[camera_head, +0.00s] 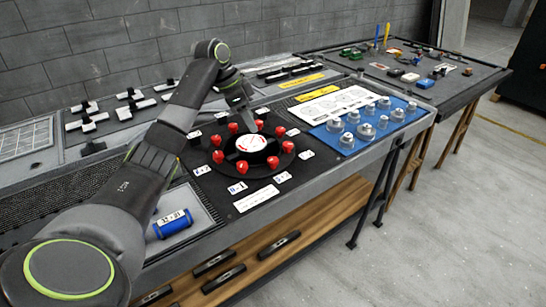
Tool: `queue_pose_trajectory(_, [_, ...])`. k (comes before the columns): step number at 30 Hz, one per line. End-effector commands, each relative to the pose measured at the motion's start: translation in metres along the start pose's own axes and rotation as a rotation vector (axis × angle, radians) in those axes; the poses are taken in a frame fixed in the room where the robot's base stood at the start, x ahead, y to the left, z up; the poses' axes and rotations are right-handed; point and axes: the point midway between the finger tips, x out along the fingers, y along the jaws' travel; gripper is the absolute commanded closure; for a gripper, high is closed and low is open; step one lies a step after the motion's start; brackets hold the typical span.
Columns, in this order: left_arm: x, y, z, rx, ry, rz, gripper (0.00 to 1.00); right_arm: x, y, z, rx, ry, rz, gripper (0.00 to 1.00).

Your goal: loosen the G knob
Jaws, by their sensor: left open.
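A round black plate carries a ring of several red knobs (242,167) around a white dial (251,143). Small white letter labels (237,188) lie around the ring. Their letters are too small to read surely, so I cannot tell which knob is G. My left arm reaches in from the left and bends down over the panel. My left gripper (246,118) points down at the far side of the ring, close to the far red knobs (259,124). It is open; I cannot tell whether it touches a knob. My right gripper is not in view.
A blue tray (330,141) with several metal weights lies right of the ring, beside a white sheet (330,104). A blue cylinder (172,223) lies in a tray at front left. A second table (460,97) with small items stands behind right. A grey block wall (120,40) runs behind.

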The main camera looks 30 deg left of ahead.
Motion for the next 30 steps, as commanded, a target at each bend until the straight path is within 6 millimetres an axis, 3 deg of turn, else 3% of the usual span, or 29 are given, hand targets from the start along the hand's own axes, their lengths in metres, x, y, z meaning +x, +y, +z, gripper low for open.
queue_pose_trajectory(1, [0.011, 0.002, 0.0, 0.0, -0.002, 0.006, 0.48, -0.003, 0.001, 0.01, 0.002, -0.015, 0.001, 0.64])
queue_pose_trajectory(5, [0.039, 0.002, 0.0, -0.001, -0.002, 0.006, 0.48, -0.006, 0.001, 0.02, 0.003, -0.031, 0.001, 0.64])
queue_pose_trajectory(18, [0.13, 0.002, 0.0, -0.001, -0.002, 0.004, 0.48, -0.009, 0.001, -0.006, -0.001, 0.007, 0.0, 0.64])
queue_pose_trajectory(24, [0.152, 0.001, 0.0, -0.001, -0.001, 0.002, 0.48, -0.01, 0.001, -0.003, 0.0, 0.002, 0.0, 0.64])
queue_pose_trajectory(30, [0.157, 0.001, 0.001, 0.0, -0.002, 0.0, 0.48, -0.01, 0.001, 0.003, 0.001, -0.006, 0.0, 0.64])
